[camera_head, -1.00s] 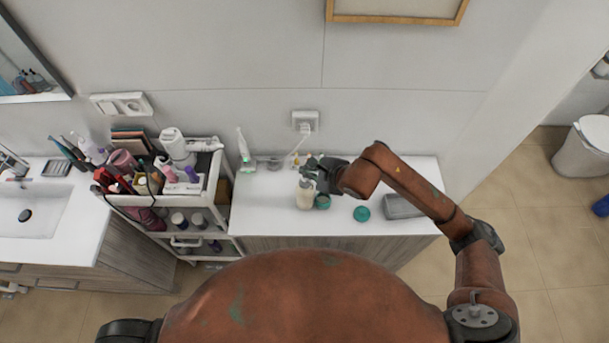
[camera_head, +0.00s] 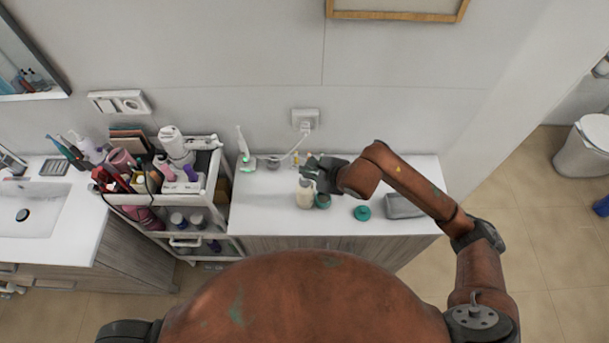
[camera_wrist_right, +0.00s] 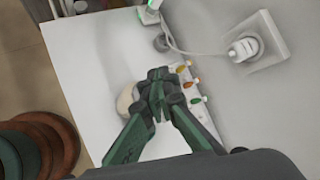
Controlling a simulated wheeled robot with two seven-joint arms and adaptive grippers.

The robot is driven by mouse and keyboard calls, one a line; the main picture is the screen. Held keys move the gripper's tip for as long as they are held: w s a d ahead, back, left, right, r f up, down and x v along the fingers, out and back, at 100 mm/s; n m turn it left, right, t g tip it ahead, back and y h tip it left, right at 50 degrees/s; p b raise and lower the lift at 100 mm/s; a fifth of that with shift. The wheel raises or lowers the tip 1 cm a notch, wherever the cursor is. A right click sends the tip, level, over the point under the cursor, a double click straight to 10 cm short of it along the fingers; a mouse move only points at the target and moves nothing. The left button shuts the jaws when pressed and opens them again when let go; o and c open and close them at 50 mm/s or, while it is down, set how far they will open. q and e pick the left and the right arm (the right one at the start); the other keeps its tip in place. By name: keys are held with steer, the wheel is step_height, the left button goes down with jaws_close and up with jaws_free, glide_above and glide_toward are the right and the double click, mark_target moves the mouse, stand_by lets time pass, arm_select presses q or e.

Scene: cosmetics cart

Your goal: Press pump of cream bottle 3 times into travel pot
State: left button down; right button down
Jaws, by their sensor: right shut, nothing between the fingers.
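The cream bottle (camera_head: 305,196) is pale and stands upright on the white counter, with its top hidden by my right gripper. My right gripper (camera_head: 309,171) is shut and empty right at the bottle's top; I cannot tell whether it touches the pump. In the right wrist view the shut fingertips (camera_wrist_right: 158,88) cover most of the bottle (camera_wrist_right: 126,100), which shows as a pale curve beside them. My left gripper is not in view.
A teal lid (camera_head: 362,213) and a grey box-like item (camera_head: 404,206) lie to the right on the counter (camera_head: 262,212). An electric toothbrush (camera_head: 244,150) stands at the back left, its cable running to a wall socket (camera_head: 305,120). A loaded cart (camera_head: 215,178) stands left of the counter.

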steer(key=shift+f+b, duration=0.9)
steer(key=shift+f, duration=0.05)
stand_by(1.1)
stand_by(0.4)
steer(key=shift+r+p, duration=0.5)
steer(key=shift+r, duration=0.85)
steer(key=shift+r, duration=0.1)
steer(key=shift+r+p, duration=0.95)
steer(key=shift+r, duration=1.45)
